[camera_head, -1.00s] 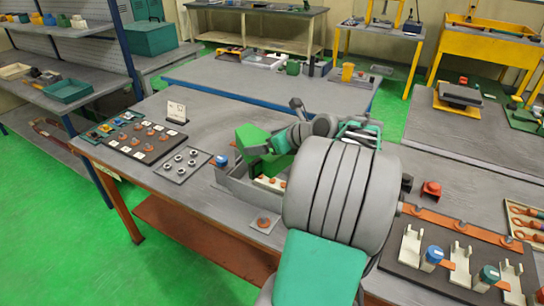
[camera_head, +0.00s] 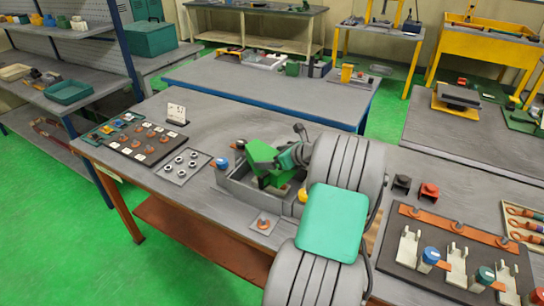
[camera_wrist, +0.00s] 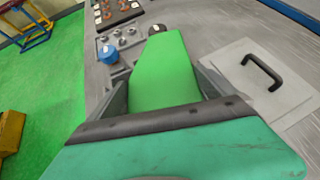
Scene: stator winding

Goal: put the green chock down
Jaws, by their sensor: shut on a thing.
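The green chock (camera_head: 262,156) is held in my gripper (camera_head: 274,168) above the grey open box (camera_head: 236,192) on the bench. In the wrist view the green chock (camera_wrist: 166,66) fills the middle, between the two dark fingers of my gripper (camera_wrist: 165,92), which are shut on it. The chock's underside is hidden, so I cannot tell whether it touches anything. A black chock (camera_head: 402,184) and a red chock (camera_head: 429,192) stand on the bench to the right of my arm.
A plate with several nuts (camera_head: 184,165) and a dark board (camera_head: 135,138) lie at the left. A small card sign (camera_head: 177,113) stands behind them. Right of my arm is a dark fixture board (camera_head: 440,260) with upright holders.

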